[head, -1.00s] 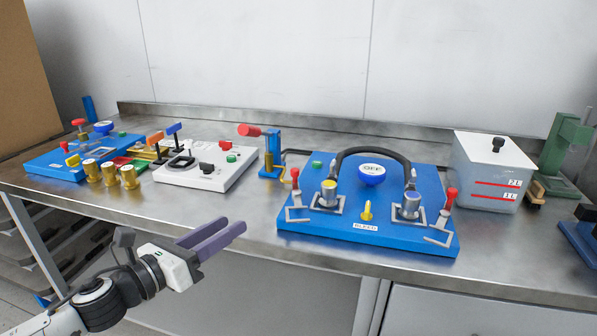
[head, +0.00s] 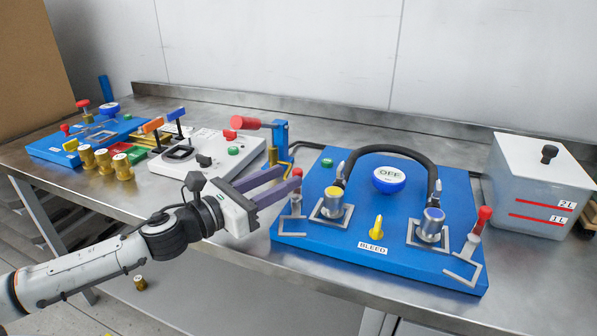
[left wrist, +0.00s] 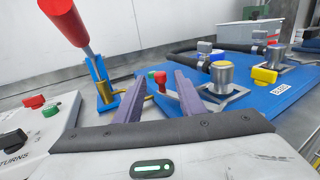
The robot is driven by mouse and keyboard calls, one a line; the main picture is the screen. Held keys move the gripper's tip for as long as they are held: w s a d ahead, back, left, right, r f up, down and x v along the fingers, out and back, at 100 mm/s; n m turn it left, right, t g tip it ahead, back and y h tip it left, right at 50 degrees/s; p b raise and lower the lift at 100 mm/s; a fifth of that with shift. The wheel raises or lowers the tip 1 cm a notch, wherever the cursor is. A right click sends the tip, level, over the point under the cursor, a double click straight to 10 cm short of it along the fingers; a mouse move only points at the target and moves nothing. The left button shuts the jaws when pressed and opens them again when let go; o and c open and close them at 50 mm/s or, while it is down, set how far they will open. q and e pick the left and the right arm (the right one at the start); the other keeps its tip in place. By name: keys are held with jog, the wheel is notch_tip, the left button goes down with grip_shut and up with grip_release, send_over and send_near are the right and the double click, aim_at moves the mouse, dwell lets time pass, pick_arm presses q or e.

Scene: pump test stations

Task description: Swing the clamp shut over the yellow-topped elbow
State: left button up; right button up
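The yellow-topped elbow (head: 333,201) stands in a square grey plate at the left of the blue pump board (head: 345,251), joined to a black hose. It also shows in the left wrist view (left wrist: 221,77). Beside it, on its left, is a clamp (head: 294,222) with an upright red-tipped handle; its grey loop lies off to the side, not over the elbow. My left gripper (head: 290,179) has purple fingers apart, tips close to the red tip, which shows between them in the left wrist view (left wrist: 160,77). Contact cannot be told. My right gripper is out of view.
A blue-topped elbow (head: 432,224) with a second red-handled clamp (head: 471,247) is at the board's right. A blue stand with a red lever (head: 246,123) rises close behind my gripper. A lidded tank (head: 540,185) stands at right.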

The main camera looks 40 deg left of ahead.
aim_at(294, 173)
pick_arm(q)
jog(key=shift+w+d, duration=0.2)
jog(key=shift+w, duration=0.7)
jog(key=shift+w+d, duration=0.15)
jog(key=shift+w, duration=0.7)
jog(key=shift+w+d, duration=0.2)
jog(key=shift+w, duration=0.7)
grip_shut()
